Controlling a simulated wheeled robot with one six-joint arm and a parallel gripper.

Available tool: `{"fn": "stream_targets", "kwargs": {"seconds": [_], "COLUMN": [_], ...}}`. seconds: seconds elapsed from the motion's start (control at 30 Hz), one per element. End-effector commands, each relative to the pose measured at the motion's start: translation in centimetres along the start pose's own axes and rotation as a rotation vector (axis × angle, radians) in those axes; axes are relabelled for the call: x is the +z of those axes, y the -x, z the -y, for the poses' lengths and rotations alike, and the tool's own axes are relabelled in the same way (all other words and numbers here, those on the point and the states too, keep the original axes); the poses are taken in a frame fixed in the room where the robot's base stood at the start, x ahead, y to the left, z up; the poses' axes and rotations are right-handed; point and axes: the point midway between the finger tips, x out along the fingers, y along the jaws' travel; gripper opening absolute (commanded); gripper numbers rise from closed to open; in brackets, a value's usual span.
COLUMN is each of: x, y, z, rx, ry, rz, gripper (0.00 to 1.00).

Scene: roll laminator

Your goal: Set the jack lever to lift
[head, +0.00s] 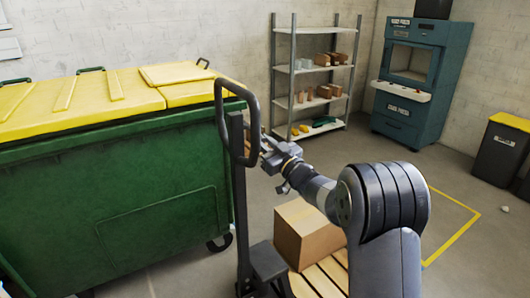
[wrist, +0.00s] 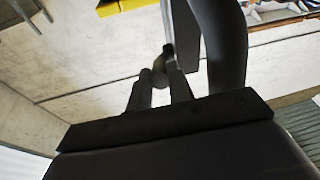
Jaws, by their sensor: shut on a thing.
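The pallet jack's dark upright handle ends in a loop (head: 220,105) in the head view, left of my arm. My gripper (head: 264,146) is at the right side of this loop. In the wrist view my gripper (wrist: 160,82) has its two fingers close together around a small dark rounded piece, which looks like the jack lever (wrist: 160,68). The handle loop (wrist: 230,55) rises just right of the fingers there. In the head view the lever is hidden by the handle and gripper, and its setting cannot be told.
A green bin with a yellow lid (head: 110,170) stands close left of the jack. A cardboard box (head: 306,236) sits on a wooden pallet (head: 330,276) below my arm. A shelf rack (head: 310,72) and a teal machine (head: 412,75) stand at the back. Floor between them is clear.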

Motion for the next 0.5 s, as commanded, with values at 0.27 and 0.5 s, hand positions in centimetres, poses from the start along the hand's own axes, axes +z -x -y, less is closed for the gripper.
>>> {"fn": "stream_targets", "kwargs": {"seconds": [0.27, 0.5], "x": [1.25, 1.11], "y": [0.01, -0.09], "z": [0.11, 0.09], "rx": [0.007, 0.010], "ry": [0.012, 0.015], "rz": [-0.087, -0.122], "gripper": [0.00, 0.00]}}
